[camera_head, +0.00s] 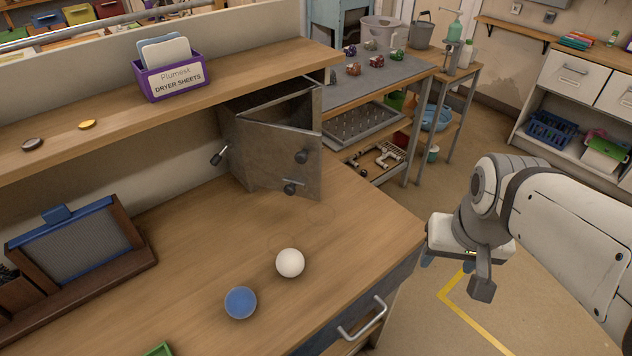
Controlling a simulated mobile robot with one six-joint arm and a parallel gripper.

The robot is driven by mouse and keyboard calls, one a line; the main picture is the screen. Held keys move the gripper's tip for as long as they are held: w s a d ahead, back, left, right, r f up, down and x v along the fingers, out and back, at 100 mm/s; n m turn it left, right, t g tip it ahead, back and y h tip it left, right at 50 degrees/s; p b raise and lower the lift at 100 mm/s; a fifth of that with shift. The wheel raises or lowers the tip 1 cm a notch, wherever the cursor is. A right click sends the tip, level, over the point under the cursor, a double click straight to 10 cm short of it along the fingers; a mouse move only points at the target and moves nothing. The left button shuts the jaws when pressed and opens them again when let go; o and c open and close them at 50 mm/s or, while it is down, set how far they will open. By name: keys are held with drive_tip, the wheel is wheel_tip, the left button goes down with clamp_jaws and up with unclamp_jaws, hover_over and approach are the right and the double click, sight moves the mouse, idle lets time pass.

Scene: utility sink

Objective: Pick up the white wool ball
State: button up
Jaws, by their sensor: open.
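The white wool ball (290,263) rests on the wooden counter (200,262), a little in from its right front edge. A blue ball (240,302) lies just to its lower left, with a small gap between them. My gripper (456,272) is open, to the right of the white ball and past the counter's edge, over the floor. It points downward and appears empty. Its fingers are partly hidden by my own wrist.
A grey metal box (275,150) with its door ajar stands behind the balls, under a wooden shelf (230,72). A framed screen (75,250) stands at left. A green item (160,349) shows at the bottom edge. A drawer handle (362,318) protrudes below the counter's edge.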

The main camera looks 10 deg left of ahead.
drive_tip(key=o, duration=0.5)
drive_tip(key=w+a+f+n+g+p, duration=0.1)
drive_tip(key=w+a, duration=0.5)
drive_tip(key=a, duration=0.6)
drive_tip(key=shift+a, duration=0.2)
drive_tip(key=g+p, duration=0.1)
drive_tip(key=g, duration=0.1)
hover_over(289, 255)
drive_tip(key=shift+n, duration=0.4)
drive_tip(key=f, duration=0.5)
drive_tip(key=shift+w+d, duration=0.1)
drive_tip(key=shift+w, duration=0.3)
drive_tip(key=shift+a+f, duration=0.2)
drive_tip(key=shift+f, duration=0.05)
drive_tip(key=shift+s+d+f+p, duration=0.1)
drive_tip(key=shift+s+f+p, duration=0.1)
drive_tip(key=shift+f, duration=1.05)
drive_tip(key=shift+s+a+f+p, duration=0.1)
drive_tip(key=shift+f+p, duration=0.15)
drive_tip(key=shift+f, duration=1)
drive_tip(key=shift+s+d+f+p, duration=0.1)
drive_tip(key=shift+f+p, duration=0.1)
drive_tip(key=shift+f, duration=1.05)
